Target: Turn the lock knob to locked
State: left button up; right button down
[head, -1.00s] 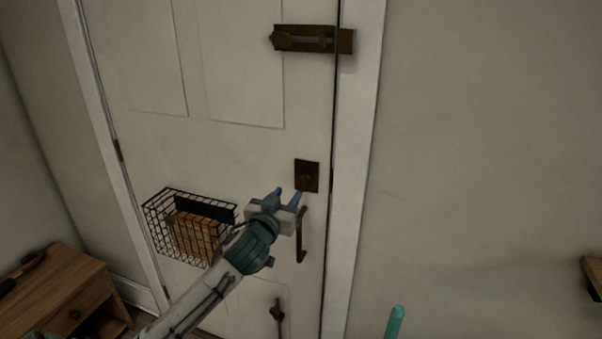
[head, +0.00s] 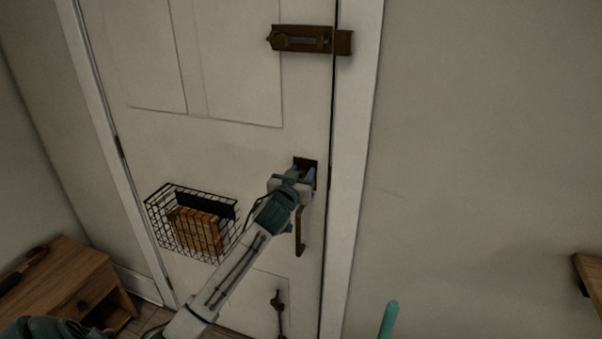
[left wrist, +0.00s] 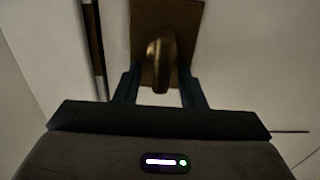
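The lock is a dark bronze plate (head: 312,163) on the white door, right of centre in the head view; my left gripper partly covers it. In the left wrist view its brass knob (left wrist: 160,62) stands out from the plate (left wrist: 183,15) with its long side roughly upright. My left gripper (head: 307,173) is at the plate. In the left wrist view its two fingers (left wrist: 160,88) are spread, one on each side of the knob's lower end, with gaps between. My right gripper is not in view.
A slide bolt (head: 301,39) is above the lock and a pull handle (head: 299,235) hangs just below it. A wire basket (head: 190,222) with a wooden block is on the door at left. A wooden cabinet (head: 62,285) stands at lower left.

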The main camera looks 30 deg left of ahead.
pick_arm(q)
grip_shut()
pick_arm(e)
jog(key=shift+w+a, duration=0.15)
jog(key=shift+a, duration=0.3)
